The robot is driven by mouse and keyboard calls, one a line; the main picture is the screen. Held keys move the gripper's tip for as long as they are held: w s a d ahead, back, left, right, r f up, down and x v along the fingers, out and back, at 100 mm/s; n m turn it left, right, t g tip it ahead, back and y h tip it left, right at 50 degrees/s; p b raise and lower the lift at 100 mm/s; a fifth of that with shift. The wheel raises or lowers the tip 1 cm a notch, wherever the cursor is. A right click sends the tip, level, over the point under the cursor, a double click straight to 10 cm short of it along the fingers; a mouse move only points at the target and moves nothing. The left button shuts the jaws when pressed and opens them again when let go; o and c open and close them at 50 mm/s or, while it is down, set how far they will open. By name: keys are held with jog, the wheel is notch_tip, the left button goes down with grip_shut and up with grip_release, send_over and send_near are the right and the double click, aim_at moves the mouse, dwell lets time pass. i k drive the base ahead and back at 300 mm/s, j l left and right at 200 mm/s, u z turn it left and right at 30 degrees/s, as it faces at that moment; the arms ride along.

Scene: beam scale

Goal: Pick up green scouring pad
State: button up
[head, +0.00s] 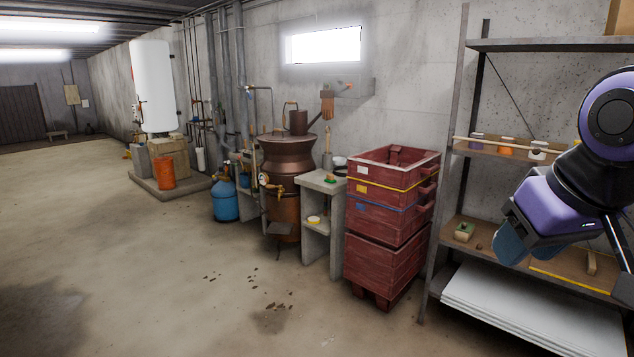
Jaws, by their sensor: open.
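A small flat green piece (331,181), which looks like the scouring pad, lies on top of the grey concrete stand (312,183) between the copper still and the red crates. A green-topped block (464,231) sits on the middle board of the metal shelf at the right; I cannot tell exactly what it is. My gripper (508,248) hangs at the right in front of the shelf, with blue fingers pointing down and left. It is open and holds nothing that I can see. It is far to the right of the flat green piece.
Stacked red crates (385,225) stand between the concrete stand and the metal shelf (455,160). A copper still (287,160) stands left of the stand, with a blue gas bottle (228,202) beyond. The concrete floor in front and to the left is clear, apart from dark spots.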

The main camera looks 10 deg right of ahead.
aim_at(330, 178)
jog(key=i, duration=3.45)
jog(key=i+j, duration=0.1)
jog(key=i, duration=0.3)
jog(key=i+z, duration=0.15)
jog(key=i, duration=0.3)
jog(key=i+j, duration=0.2)
jog(key=i, duration=0.2)
